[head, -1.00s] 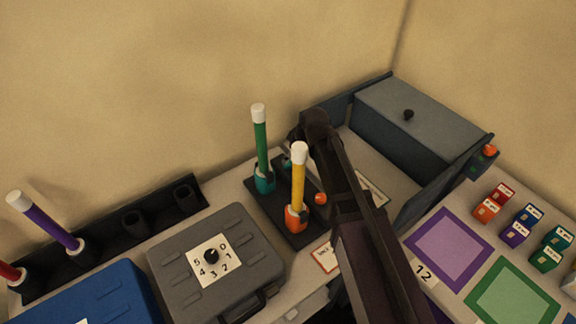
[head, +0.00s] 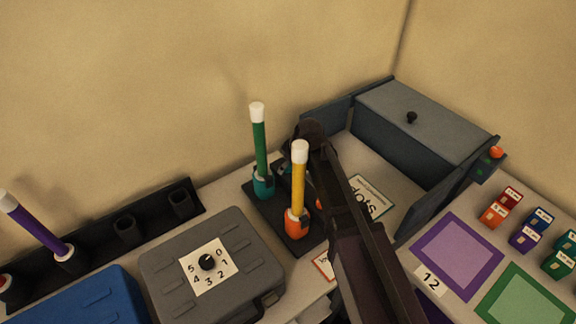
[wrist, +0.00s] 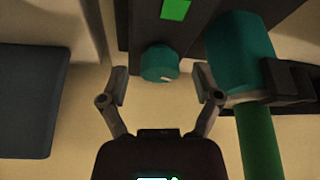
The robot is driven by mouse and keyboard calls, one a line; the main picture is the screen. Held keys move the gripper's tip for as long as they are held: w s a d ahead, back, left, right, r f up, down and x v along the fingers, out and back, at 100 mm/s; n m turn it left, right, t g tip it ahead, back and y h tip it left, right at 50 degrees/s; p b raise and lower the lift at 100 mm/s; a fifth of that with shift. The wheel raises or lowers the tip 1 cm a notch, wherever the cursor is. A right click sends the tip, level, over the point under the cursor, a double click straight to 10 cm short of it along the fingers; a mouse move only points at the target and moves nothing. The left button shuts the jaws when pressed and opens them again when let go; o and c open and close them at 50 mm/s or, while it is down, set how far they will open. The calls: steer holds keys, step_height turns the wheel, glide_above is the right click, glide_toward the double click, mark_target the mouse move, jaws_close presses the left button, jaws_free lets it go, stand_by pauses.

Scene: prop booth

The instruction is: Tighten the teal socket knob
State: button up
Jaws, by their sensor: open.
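The teal socket knob (wrist: 160,64) shows in the wrist view as a short round cap with a small pale mark. My gripper (wrist: 162,80) is open, with one finger to each side of the knob and visible gaps between. Contact is not seen. The teal socket (wrist: 238,50) is just right of the right finger and holds a green stick (wrist: 260,145). In the head view the teal socket (head: 263,187) stands on a dark base (head: 262,208), its green stick (head: 259,148) white-tipped and upright. My arm hides the fingers there.
An orange socket (head: 297,224) with a yellow stick (head: 298,185) stands close in front on the same base. A grey case with a dial (head: 225,285) is at left. A grey box (head: 425,115) and a printed card (head: 368,200) lie to the right.

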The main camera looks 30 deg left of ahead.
jaws_close()
steer(key=shift+n, duration=0.5)
jaws_free()
steer(key=shift+m, duration=0.4)
